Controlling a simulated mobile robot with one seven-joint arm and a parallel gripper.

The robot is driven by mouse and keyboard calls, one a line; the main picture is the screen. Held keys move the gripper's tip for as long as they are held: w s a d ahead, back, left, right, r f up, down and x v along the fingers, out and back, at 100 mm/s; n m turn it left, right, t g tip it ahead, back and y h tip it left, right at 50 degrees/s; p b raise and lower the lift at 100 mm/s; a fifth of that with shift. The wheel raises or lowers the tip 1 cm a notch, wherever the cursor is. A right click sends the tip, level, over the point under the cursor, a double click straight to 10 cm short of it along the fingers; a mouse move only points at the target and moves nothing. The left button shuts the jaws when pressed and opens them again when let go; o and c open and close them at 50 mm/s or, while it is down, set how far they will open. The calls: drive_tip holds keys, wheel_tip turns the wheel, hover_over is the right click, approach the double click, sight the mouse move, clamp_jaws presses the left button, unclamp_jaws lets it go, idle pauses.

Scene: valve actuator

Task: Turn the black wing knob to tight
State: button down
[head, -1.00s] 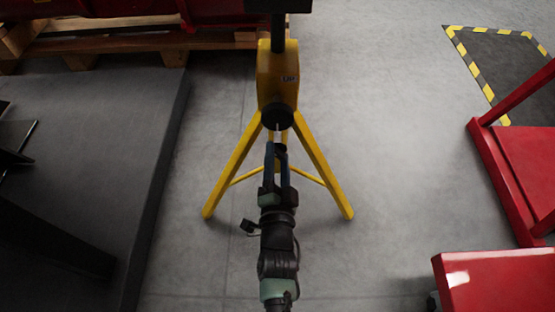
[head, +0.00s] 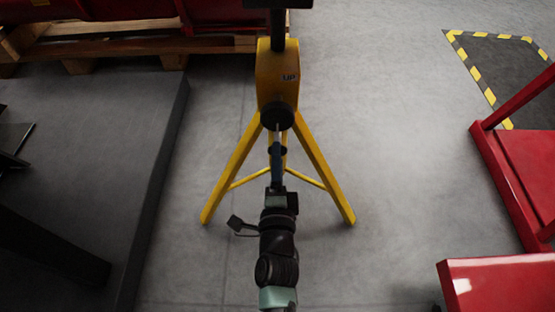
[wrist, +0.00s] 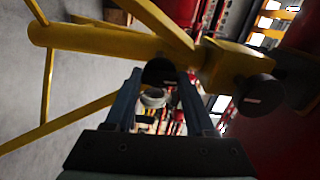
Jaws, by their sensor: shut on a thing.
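The black wing knob (wrist: 158,71) sits on the yellow tripod stand (head: 276,75), below the stand's larger round black hub (head: 277,115). In the head view the knob (head: 277,150) shows only as a small dark shape at my fingertips, so its wings and angle cannot be told. My gripper (head: 277,158) reaches it from the front, with its blue-grey fingers seen edge-on. In the wrist view the fingertips (wrist: 160,77) lie on both sides of the knob and are shut on it. The hub (wrist: 258,95) shows to the right there, clear of the fingers.
Yellow tripod legs (head: 232,168) spread on both sides of my gripper. A dark platform (head: 130,130) lies to the left, and a wooden pallet (head: 120,46) at the back left. Red equipment (head: 505,285) stands at the right. Grey floor between is clear.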

drive_tip(key=shift+c, duration=1.2)
unclamp_jaws()
drive_tip(key=shift+s, duration=0.15)
drive_tip(key=s+p, duration=0.5)
drive_tip(key=s, duration=0.7)
drive_tip(key=shift+s, duration=0.4)
